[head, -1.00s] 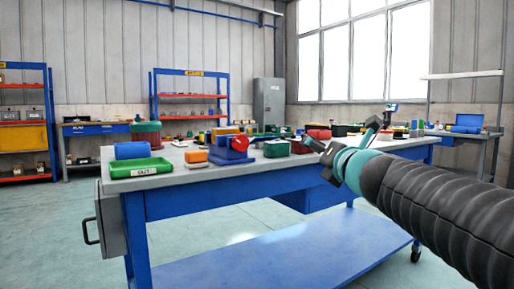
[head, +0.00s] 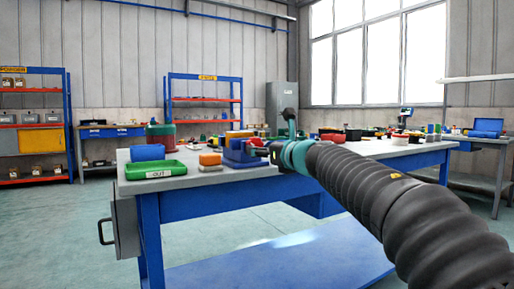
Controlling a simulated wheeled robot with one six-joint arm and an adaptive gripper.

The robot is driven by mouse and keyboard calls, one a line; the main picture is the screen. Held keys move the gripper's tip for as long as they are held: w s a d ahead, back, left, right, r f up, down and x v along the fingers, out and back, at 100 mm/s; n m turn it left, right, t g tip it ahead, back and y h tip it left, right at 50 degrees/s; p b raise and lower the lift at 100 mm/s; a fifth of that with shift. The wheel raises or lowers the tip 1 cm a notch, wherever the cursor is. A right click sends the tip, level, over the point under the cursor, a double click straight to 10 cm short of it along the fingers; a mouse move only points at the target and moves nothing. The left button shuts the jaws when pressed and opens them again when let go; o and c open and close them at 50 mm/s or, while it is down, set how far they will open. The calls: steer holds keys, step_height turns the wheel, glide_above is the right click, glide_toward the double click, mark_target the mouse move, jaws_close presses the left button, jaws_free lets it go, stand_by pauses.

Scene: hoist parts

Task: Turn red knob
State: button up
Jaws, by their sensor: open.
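The red knob (head: 256,142) is on the right side of a blue block-like fixture (head: 237,154) on the workbench. My gripper (head: 271,135) is open, with one dark finger pointing up and the other reaching left toward the knob. It is in front of or beside the knob. I cannot tell whether it touches the knob.
The workbench (head: 200,180) also holds a green tray (head: 155,169), a blue cylinder (head: 147,152) and an orange block (head: 210,159) left of the fixture. Several small parts lie along the back right. Shelves stand behind.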

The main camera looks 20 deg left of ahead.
mark_target(256, 142)
steer(key=shift+p+x, duration=0.35)
steer(key=shift+x, duration=1.65)
steer(key=c, duration=1.2)
steer(key=shift+o, duration=0.2)
steer(key=shift+r+m+p, duration=0.1)
steer(key=shift+m+p, duration=0.2)
